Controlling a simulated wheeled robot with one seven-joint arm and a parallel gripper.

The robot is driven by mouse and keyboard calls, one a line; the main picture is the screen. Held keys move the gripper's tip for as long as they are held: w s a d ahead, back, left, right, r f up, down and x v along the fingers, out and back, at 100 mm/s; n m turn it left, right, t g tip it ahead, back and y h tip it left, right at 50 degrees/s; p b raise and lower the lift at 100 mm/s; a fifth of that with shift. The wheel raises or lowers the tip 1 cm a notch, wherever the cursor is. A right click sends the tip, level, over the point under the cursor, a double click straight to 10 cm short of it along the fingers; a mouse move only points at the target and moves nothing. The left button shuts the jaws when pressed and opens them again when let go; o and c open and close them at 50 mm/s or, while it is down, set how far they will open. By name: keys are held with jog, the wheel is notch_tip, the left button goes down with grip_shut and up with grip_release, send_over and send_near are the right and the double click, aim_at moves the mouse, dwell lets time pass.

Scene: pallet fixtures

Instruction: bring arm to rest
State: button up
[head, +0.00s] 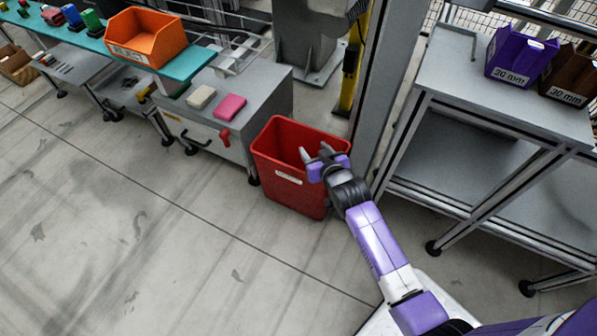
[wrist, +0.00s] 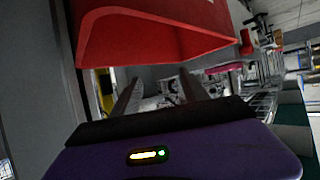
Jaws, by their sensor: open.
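My arm reaches up from the lower right of the head view. My gripper (head: 318,155) is open, with its two fingers apart and nothing visible between them. In the head view it overlaps the right part of a red bin (head: 290,190) that stands on the floor. The wrist view shows the two fingers (wrist: 158,95) from behind, with the red bin (wrist: 150,35) at the top of the picture. I cannot tell exactly how far the fingers are from the bin. The bottom of the bin's inside is hidden.
A grey cabinet (head: 225,125) with a pink block (head: 230,106) and a beige block (head: 201,97) stands left of the bin. An orange bin (head: 146,38) sits on a teal bench. At right, a grey table (head: 470,85) holds a purple bin (head: 519,55). The floor at left is clear.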

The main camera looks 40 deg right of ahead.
jog(key=shift+s+a+r, duration=0.2)
jog(key=shift+s, duration=0.2)
jog(key=shift+r, duration=0.1)
